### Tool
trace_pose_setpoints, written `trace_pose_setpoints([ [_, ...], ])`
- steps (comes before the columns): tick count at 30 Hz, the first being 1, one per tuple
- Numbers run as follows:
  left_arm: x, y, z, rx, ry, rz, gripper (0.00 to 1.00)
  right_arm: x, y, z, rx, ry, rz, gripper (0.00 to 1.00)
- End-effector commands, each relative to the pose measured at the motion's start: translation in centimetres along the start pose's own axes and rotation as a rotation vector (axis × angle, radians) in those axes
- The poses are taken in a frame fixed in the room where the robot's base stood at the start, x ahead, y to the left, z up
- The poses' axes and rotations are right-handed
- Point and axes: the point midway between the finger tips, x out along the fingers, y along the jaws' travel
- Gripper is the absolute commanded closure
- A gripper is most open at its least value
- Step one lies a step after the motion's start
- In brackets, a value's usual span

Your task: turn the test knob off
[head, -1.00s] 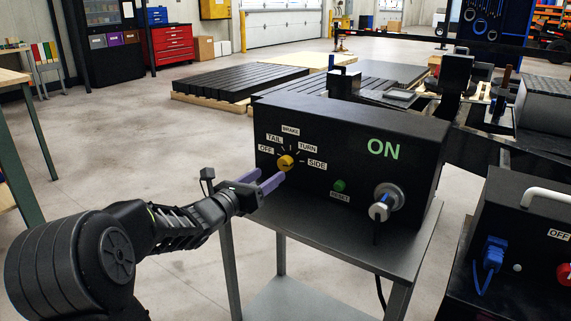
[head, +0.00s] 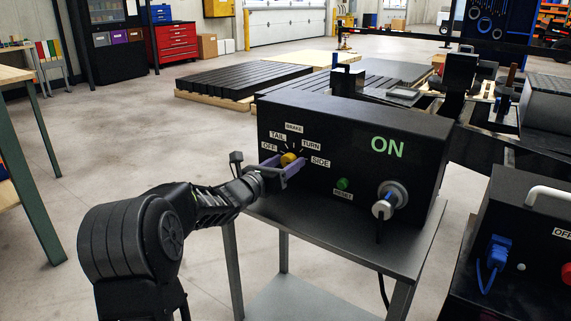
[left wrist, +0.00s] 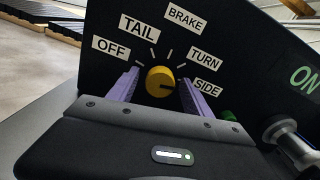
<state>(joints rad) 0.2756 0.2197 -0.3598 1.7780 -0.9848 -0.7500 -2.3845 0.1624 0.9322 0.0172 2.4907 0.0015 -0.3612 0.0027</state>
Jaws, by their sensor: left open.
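The yellow test knob (head: 289,160) is on the front of a black test box (head: 350,125), amid labels OFF, TAIL, BRAKE, TURN and SIDE. In the left wrist view the knob (left wrist: 161,80) has a dark mark pointing right, toward the SIDE label (left wrist: 207,88). The OFF label (left wrist: 111,48) is at its upper left. My left gripper (head: 281,166) is open, with its purple fingers on either side of the knob. In the left wrist view the left gripper (left wrist: 158,92) shows gaps between fingers and knob. My right gripper is not in view.
The box stands on a grey metal cart (head: 335,235). A green RESET button (head: 343,184) and a silver connector (head: 386,203) are right of the knob. The box shows a green ON sign (head: 387,147). Another black box (head: 520,250) is at the lower right.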

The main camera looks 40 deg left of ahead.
Motion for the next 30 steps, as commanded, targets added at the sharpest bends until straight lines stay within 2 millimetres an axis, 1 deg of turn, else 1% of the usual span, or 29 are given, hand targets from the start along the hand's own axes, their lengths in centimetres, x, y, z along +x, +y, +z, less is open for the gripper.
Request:
trace_pose_setpoints([
  [3, -0.03, 0.0, 0.01, 0.0, 0.0, 0.0, 0.43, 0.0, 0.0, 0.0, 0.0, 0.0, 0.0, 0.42],
  [24, -0.06, 0.01, 0.01, 0.001, 0.0, 0.0, 1.0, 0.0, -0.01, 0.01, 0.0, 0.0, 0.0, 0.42],
  [30, -0.06, 0.02, 0.0, -0.003, 0.0, 0.0, 1.0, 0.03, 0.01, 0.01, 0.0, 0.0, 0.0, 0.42],
])
